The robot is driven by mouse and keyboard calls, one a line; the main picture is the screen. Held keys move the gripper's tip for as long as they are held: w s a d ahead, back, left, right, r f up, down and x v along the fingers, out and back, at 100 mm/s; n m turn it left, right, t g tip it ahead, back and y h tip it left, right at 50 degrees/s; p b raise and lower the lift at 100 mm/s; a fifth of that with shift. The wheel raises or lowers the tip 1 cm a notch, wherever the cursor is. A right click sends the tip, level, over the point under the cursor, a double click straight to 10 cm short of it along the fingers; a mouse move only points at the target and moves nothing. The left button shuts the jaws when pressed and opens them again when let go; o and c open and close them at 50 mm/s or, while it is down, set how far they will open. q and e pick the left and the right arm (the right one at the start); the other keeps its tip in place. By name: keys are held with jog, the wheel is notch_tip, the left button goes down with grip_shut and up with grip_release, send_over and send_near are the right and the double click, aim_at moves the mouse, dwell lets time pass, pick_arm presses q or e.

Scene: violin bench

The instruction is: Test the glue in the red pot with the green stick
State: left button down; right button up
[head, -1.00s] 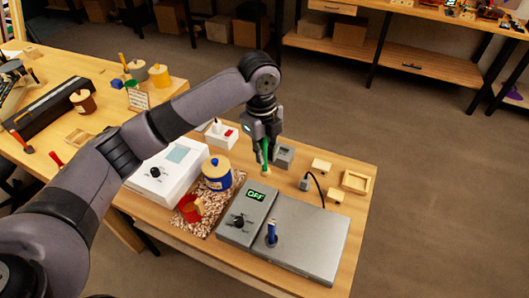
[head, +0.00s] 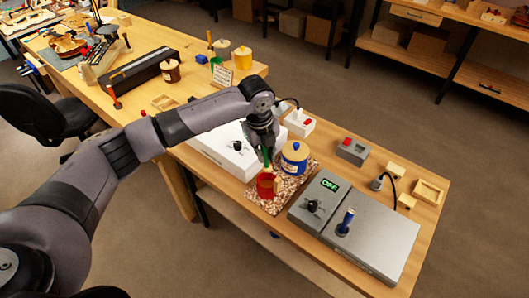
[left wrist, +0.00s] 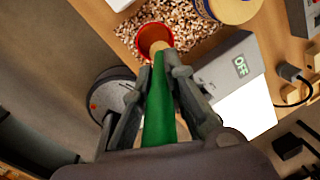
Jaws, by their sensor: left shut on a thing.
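My left gripper (head: 262,147) is shut on the green stick (head: 267,158) and holds it pointing down over the red pot (head: 266,188). In the left wrist view the stick (left wrist: 160,110) lies between the fingers (left wrist: 150,88), with its pale tip against the open mouth of the red pot (left wrist: 144,37). I cannot tell whether the tip is inside the pot or just above it. The red pot stands on a speckled mat (head: 255,199). My right gripper is not in view.
A blue pot with a wooden lid (head: 294,160) stands right beside the red pot. A white box (head: 225,150) is behind left. A grey unit with a lit display (head: 318,205) and a metal plate with a blue-handled tool (head: 345,223) are at the right. Small wooden trays (head: 428,191) lie beyond.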

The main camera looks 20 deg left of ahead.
pick_arm(q)
notch_tip(320, 180, down, 4)
jog(key=b, duration=0.4)
jog(key=shift+a+f, duration=0.15)
jog(key=shift+f, duration=0.05)
notch_tip(320, 180, down, 5)
jog(key=shift+r+b, duration=0.2)
jog(key=shift+b, duration=0.3)
jog(key=shift+f, duration=0.9)
jog(key=shift+r, duration=0.15)
notch_tip(320, 180, up, 13)
jog(key=p, duration=1.2)
jog(key=shift+f+p, duration=0.2)
jog(key=shift+p, duration=0.1)
jog(key=shift+f, duration=0.1)
